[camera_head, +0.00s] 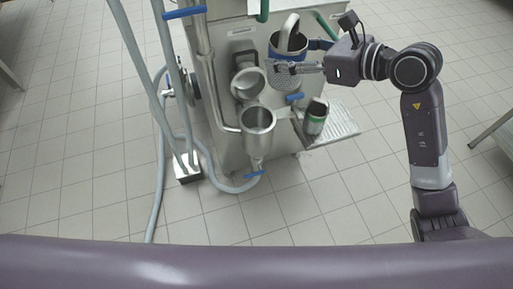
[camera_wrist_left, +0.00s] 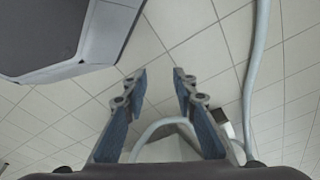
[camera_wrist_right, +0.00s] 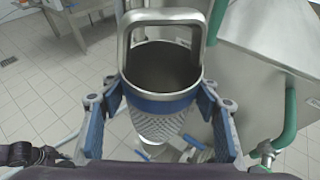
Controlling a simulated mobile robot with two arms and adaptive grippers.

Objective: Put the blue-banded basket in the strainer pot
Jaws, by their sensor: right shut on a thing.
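The blue-banded basket (camera_head: 285,78) is a metal mesh cup with a tall loop handle, held upright at the machine's right side. My right gripper (camera_head: 296,67) is shut on it. In the right wrist view the fingers press on both sides of the basket's blue band (camera_wrist_right: 160,104), and its inside looks empty. The strainer pot (camera_head: 258,121) is a steel cup on the machine's front, lower and to the left of the basket. Its round lid (camera_head: 248,83) stands open behind it. My left gripper (camera_wrist_left: 160,80) is open and empty above the floor, outside the head view.
A dark container with a green band (camera_head: 315,118) stands on the drain tray (camera_head: 343,127) at the right. A blue-handled valve (camera_head: 254,174) sits under the pot. Pipes and grey hoses (camera_head: 150,190) run along the left.

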